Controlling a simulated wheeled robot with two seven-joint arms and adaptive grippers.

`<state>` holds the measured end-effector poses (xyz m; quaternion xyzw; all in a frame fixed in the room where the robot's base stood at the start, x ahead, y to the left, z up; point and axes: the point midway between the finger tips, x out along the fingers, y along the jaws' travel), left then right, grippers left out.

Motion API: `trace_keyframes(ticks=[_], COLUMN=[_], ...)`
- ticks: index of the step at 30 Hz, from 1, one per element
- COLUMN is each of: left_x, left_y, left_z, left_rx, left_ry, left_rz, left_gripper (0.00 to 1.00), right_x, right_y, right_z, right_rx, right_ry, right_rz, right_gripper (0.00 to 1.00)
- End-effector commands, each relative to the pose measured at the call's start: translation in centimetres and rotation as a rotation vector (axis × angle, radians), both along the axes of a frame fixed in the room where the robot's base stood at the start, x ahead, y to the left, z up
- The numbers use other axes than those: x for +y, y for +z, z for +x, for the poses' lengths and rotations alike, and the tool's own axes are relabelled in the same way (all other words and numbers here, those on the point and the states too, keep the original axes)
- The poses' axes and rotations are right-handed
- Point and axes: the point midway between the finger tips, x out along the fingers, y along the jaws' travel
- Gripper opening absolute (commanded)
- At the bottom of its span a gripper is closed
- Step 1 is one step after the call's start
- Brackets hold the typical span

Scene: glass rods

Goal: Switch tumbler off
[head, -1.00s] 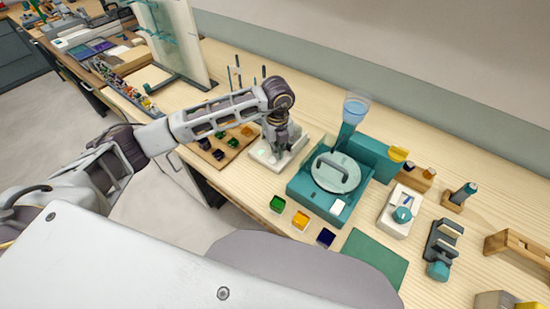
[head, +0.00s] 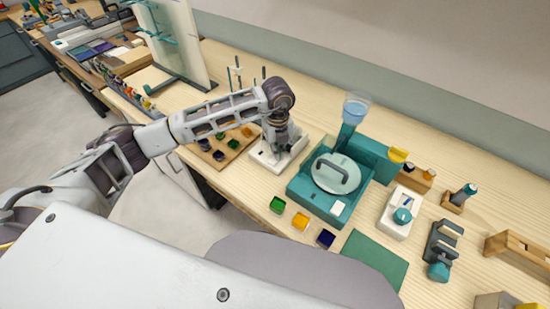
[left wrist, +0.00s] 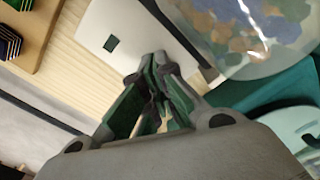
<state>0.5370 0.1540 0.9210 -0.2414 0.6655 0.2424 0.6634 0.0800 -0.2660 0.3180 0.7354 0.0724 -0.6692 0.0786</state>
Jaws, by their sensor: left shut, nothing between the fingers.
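The tumbler's white base (head: 263,160) stands on the bench, left of the teal machine, partly hidden by my left gripper (head: 281,147). In the left wrist view, the white base (left wrist: 95,27) carries a small dark green square (left wrist: 111,43), which may be its switch. A clear round drum (left wrist: 245,35) with blue, orange and green pieces is beside it. My left gripper (left wrist: 154,62) is shut and empty, its tips over the base between the square and the drum. I cannot tell whether the tips touch it. My right gripper is not in view.
The teal machine (head: 302,187) with a round lid stands close on the right. A wooden board (head: 217,157) with small coloured containers lies to the left. Thin upright rods stand behind.

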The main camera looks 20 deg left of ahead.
Motion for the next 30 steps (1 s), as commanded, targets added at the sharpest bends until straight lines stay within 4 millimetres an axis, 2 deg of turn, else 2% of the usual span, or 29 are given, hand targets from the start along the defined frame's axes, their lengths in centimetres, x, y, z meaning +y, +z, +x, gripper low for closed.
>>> trace_keyframes(ticks=[10, 21, 30], left_x=[0.0, 0.0, 0.0], left_y=[2.0, 3.8, 5.3], left_z=[0.1, 0.1, 0.1], left_rx=[-0.002, -0.003, -0.004], left_ry=[0.001, 0.001, 0.001], left_rz=[-0.001, 0.0, 0.0], left_gripper=[0.0, 0.0, 0.0], right_x=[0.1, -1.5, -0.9], right_y=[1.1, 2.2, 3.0], right_z=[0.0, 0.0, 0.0], right_rx=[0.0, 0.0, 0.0], right_ry=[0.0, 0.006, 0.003], right_rz=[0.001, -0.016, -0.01], right_gripper=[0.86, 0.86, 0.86])
